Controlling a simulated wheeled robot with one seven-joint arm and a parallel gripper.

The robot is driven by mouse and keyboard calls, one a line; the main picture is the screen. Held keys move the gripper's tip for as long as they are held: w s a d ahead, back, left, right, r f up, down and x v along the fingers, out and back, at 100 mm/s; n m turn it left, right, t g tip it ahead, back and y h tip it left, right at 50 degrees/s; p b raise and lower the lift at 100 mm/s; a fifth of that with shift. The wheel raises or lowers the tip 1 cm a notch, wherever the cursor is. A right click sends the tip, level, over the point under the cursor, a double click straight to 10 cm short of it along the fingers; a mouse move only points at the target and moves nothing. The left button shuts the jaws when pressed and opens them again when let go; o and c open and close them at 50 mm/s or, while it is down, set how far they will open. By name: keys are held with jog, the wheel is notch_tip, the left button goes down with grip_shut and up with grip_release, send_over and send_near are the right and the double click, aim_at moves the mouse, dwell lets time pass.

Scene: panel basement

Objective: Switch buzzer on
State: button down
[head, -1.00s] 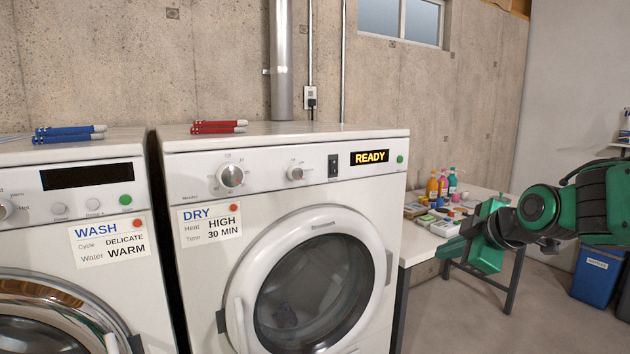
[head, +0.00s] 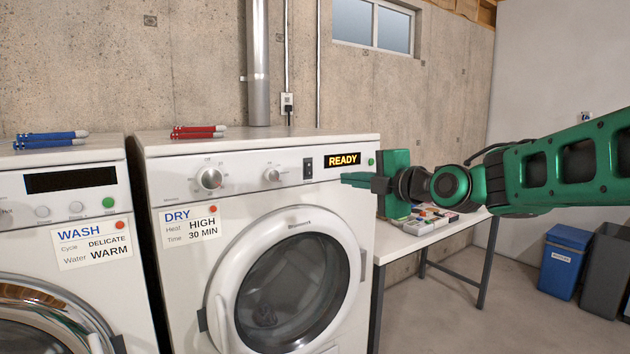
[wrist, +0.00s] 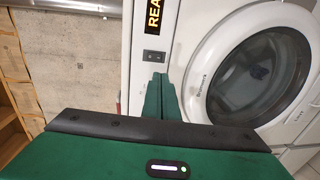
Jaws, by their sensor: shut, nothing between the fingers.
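The dryer (head: 255,240) stands in the middle of the head view, with DRY, HIGH and 30 MIN on its card and READY lit on its display (head: 342,160). A small black rocker switch (head: 308,168) sits on its panel just left of the display; I take it for the buzzer switch, but its label is too small to read. The switch also shows in the wrist view (wrist: 154,56), just beyond the fingertips. My gripper (head: 345,179) is shut and empty, pointing left at the dryer's panel, below the display and right of the switch. I cannot tell whether it touches the panel.
The washer (head: 60,240) stands left of the dryer. Two knobs (head: 209,178) and a green button (head: 371,162) are on the dryer's panel. Red markers (head: 198,132) lie on its top. A table (head: 430,238) with small items stands at right, with blue (head: 565,255) and grey bins beyond.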

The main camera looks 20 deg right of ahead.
aim_at(307, 176)
jog(key=x, duration=1.4)
jog(key=shift+w+f, duration=0.1)
jog(key=shift+w, duration=0.1)
jog(key=shift+a, duration=0.1)
jog(key=shift+s+f, duration=0.1)
jog(key=shift+s, duration=0.25)
jog(key=s+d+f, duration=0.1)
jog(key=s+d, duration=0.3)
jog(key=s, duration=0.8)
jog(key=shift+s+d+f, duration=0.2)
jog(key=shift+f, duration=0.15)
